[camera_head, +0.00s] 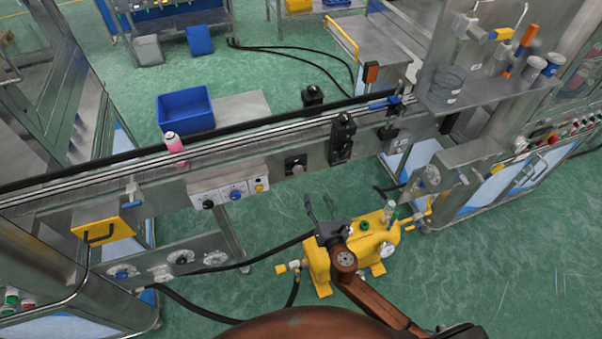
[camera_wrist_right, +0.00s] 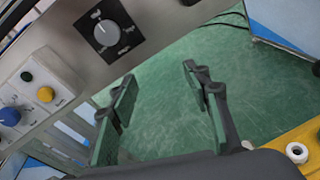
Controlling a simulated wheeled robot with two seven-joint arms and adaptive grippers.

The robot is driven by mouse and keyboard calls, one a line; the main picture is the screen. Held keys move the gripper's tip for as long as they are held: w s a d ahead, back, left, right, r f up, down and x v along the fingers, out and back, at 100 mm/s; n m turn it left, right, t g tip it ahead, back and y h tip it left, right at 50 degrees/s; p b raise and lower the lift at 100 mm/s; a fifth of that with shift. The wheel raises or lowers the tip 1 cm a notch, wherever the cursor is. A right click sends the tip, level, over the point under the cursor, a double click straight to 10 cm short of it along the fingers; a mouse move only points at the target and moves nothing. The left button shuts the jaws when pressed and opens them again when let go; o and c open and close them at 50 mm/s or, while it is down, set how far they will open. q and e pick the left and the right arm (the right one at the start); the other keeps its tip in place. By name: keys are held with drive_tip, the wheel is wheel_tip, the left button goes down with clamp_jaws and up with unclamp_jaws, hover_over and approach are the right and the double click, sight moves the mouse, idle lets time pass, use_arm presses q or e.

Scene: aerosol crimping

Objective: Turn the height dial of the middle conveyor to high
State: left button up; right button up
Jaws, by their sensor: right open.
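A grey round dial on a black plate (camera_head: 296,165) sits on the front side of the middle conveyor (camera_head: 262,138). The right wrist view shows this dial (camera_wrist_right: 106,34) close up, with small labels around it that I cannot read surely. I cannot tell its exact setting. My right gripper (camera_head: 320,208) is open and empty, in front of the conveyor and below right of the dial. In the right wrist view its two fingers (camera_wrist_right: 158,88) are spread over the floor, apart from the dial. My left gripper is not in view.
A white control box (camera_head: 229,193) with a blue knob and several buttons is left of the dial. A yellow pump (camera_head: 350,249) stands under my right gripper. A black sensor block (camera_head: 342,138) is right of the dial. A pink can (camera_head: 174,145) stands on the conveyor.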

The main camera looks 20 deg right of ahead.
sight(299, 170)
drive_tip(key=a+r+n+t+y, duration=0.1)
drive_tip(key=a+r+n+t, duration=0.1)
drive_tip(key=a+r+n, duration=0.35)
drive_tip(key=shift+m, duration=0.65)
drive_tip(key=w, duration=0.2)
drive_tip(key=w+d+r, duration=0.1)
drive_tip(key=w, duration=0.5)
drive_tip(key=shift+w+d+r+b, duration=0.1)
drive_tip(key=shift+d+r+b, duration=0.15)
drive_tip(key=shift+b, duration=0.1)
drive_tip(key=shift+c, duration=0.4)
drive_tip(key=c, duration=1.1)
